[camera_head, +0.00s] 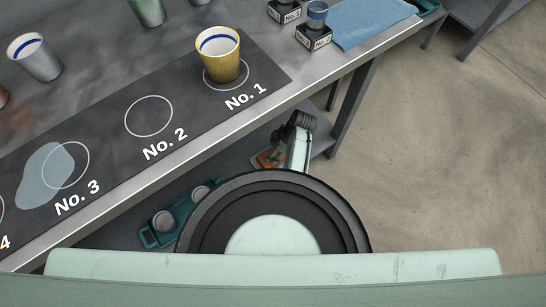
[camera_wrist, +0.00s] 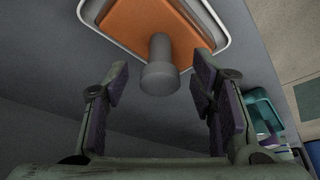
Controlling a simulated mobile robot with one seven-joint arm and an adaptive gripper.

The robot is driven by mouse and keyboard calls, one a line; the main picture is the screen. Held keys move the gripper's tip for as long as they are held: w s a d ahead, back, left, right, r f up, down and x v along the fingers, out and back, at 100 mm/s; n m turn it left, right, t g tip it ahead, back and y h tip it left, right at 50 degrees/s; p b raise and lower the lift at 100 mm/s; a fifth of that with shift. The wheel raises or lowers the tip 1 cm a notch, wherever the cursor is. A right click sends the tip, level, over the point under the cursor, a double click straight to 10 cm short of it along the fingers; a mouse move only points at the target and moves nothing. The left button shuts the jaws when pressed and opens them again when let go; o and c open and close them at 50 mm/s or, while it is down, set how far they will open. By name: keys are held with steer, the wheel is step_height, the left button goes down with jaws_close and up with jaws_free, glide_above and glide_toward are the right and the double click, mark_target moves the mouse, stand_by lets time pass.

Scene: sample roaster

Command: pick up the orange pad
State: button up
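The orange pad (camera_wrist: 142,22) shows in the wrist view at the top, lying in a white-rimmed tray (camera_wrist: 222,38). A grey knob (camera_wrist: 160,72) stands up from the pad. My gripper (camera_wrist: 160,88) is open, one finger on each side of the knob, with gaps on both sides. No contact shows. In the head view, a small part of the orange pad (camera_head: 265,160) shows on the lower shelf, under the counter. My arm hides much of the area, and the fingertips cannot be made out there.
A teal tray (camera_head: 152,236) with grey round items is on the lower shelf. A teal bin (camera_wrist: 262,112) is at right in the wrist view. The counter (camera_head: 120,196) overhangs the shelf, with a leg (camera_head: 357,105) nearby. A yellow cup (camera_head: 218,58) stands at No. 1.

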jaws_close()
stand_by(0.5)
